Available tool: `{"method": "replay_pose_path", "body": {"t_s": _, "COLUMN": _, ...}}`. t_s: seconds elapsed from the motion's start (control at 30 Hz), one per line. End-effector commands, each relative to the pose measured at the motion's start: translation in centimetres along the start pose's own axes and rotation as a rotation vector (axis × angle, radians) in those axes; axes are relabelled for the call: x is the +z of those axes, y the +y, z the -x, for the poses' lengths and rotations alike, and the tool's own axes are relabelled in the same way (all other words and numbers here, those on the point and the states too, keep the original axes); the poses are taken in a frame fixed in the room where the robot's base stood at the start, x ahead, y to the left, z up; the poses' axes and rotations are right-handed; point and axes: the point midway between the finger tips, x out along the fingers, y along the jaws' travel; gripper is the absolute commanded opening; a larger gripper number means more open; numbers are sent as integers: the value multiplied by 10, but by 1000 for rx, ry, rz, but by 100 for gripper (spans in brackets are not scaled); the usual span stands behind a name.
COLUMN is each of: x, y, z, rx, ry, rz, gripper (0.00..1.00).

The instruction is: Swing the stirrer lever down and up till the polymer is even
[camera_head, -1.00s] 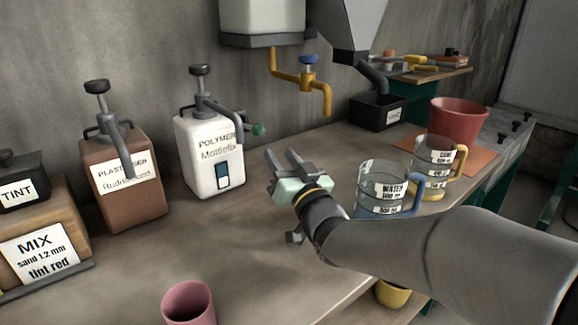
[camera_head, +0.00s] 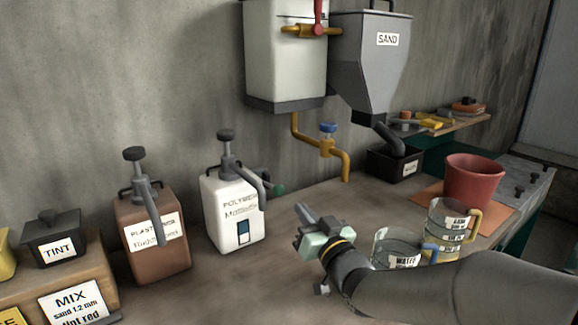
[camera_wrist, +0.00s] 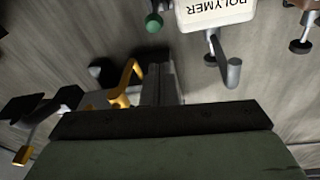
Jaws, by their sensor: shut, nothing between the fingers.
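The white polymer jug (camera_head: 232,225) stands upright on the bench, with a black pump on top and a small dark window in its front. The stirrer lever's green knob (camera_head: 278,189) sticks out at the jug's right side. In the wrist view the jug (camera_wrist: 215,12) is upside down at the top edge, with the green knob (camera_wrist: 154,23) beside it. My gripper (camera_head: 304,210) is shut and empty, to the right of the knob and apart from it. Its fingers show in the wrist view (camera_wrist: 158,78). The polymer inside is too small to judge.
The brown plasticiser jug (camera_head: 150,255) stands left of the polymer. A yellow tap (camera_head: 335,155) hangs behind my gripper. The water jug (camera_head: 395,243), another measuring jug (camera_head: 446,228) and a red pot (camera_head: 474,181) stand to the right. The bench between polymer jug and gripper is clear.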

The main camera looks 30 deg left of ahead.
Motion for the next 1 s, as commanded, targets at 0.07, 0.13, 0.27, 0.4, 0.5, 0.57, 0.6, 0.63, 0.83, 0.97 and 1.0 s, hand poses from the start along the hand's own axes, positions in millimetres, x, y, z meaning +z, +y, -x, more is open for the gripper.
{"method": "replay_pose_path", "body": {"t_s": 0.07, "x": -30, "y": 2, "z": -15, "rx": -15, "ry": -29, "rz": 3, "gripper": 0}}
{"method": "replay_pose_path", "body": {"t_s": 0.13, "x": -37, "y": 3, "z": -22, "rx": -33, "ry": -45, "rz": 7, "gripper": 0}}
{"method": "replay_pose_path", "body": {"t_s": 0.27, "x": -44, "y": 6, "z": -30, "rx": -57, "ry": -61, "rz": 12, "gripper": 0}}
{"method": "replay_pose_path", "body": {"t_s": 0.4, "x": -45, "y": 8, "z": -34, "rx": -71, "ry": -67, "rz": 14, "gripper": 0}}
{"method": "replay_pose_path", "body": {"t_s": 0.5, "x": -43, "y": 8, "z": -40, "rx": -74, "ry": -67, "rz": 15, "gripper": 0}}
{"method": "replay_pose_path", "body": {"t_s": 0.57, "x": -42, "y": 6, "z": -46, "rx": -76, "ry": -66, "rz": 15, "gripper": 0}}
{"method": "replay_pose_path", "body": {"t_s": 0.6, "x": -42, "y": 6, "z": -52, "rx": -76, "ry": -66, "rz": 14, "gripper": 0}}
{"method": "replay_pose_path", "body": {"t_s": 0.63, "x": -41, "y": 6, "z": -56, "rx": -76, "ry": -67, "rz": 14, "gripper": 0}}
{"method": "replay_pose_path", "body": {"t_s": 0.83, "x": -40, "y": 2, "z": -99, "rx": -76, "ry": -66, "rz": 13, "gripper": 0}}
{"method": "replay_pose_path", "body": {"t_s": 0.97, "x": -38, "y": 0, "z": -126, "rx": -75, "ry": -67, "rz": 13, "gripper": 0}}
{"method": "replay_pose_path", "body": {"t_s": 1.0, "x": -37, "y": 0, "z": -134, "rx": -74, "ry": -67, "rz": 14, "gripper": 0}}
